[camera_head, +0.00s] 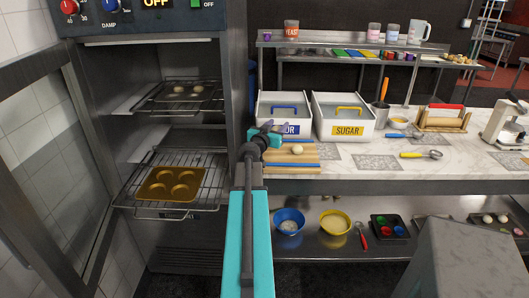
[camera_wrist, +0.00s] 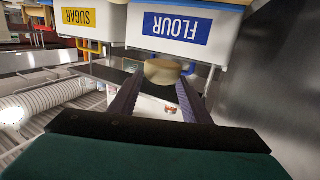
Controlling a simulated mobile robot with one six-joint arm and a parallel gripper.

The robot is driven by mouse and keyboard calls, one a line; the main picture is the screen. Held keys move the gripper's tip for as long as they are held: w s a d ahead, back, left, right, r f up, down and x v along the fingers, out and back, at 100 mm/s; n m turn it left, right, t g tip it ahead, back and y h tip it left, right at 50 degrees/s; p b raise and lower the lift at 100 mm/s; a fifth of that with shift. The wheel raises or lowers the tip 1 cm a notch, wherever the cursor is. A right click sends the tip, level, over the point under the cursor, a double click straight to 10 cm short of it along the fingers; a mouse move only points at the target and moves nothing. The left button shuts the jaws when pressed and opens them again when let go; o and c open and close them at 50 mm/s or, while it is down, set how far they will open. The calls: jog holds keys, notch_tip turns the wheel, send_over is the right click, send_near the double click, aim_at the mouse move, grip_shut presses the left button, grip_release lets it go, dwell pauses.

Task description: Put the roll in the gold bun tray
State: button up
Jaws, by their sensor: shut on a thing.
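My gripper (camera_head: 274,128) is raised in front of the flour bin, at the left end of the counter. In the wrist view my gripper (camera_wrist: 164,78) is shut on a round, pale tan roll (camera_wrist: 164,70), held between the fingertips. In the head view the held roll is too small or hidden to make out. The gold bun tray (camera_head: 170,184), with several round hollows, lies on the lower wire rack of the open oven, left of my arm. Its hollows look empty. Another pale dough ball (camera_head: 297,149) sits on the wooden board (camera_head: 306,160), right of my gripper.
The oven's upper rack (camera_head: 178,104) bears a tray with small pale buns. The open oven door (camera_head: 70,170) stands on the left. The flour bin (camera_head: 272,103) and sugar bin (camera_head: 345,128) stand behind my gripper. Bowls (camera_head: 289,221) sit on the lower shelf.

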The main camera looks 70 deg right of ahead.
jog(key=shift+w, duration=0.3)
jog(key=shift+w, duration=0.1)
jog(key=shift+f, duration=0.1)
send_over(275, 152)
jog(key=shift+f, duration=2.4)
jog(key=shift+f+p, duration=0.15)
jog(key=shift+p, duration=0.15)
jog(key=shift+f, duration=0.6)
jog(key=shift+f+b, duration=0.4)
jog(key=shift+f, duration=1.2)
jog(key=shift+a, duration=0.1)
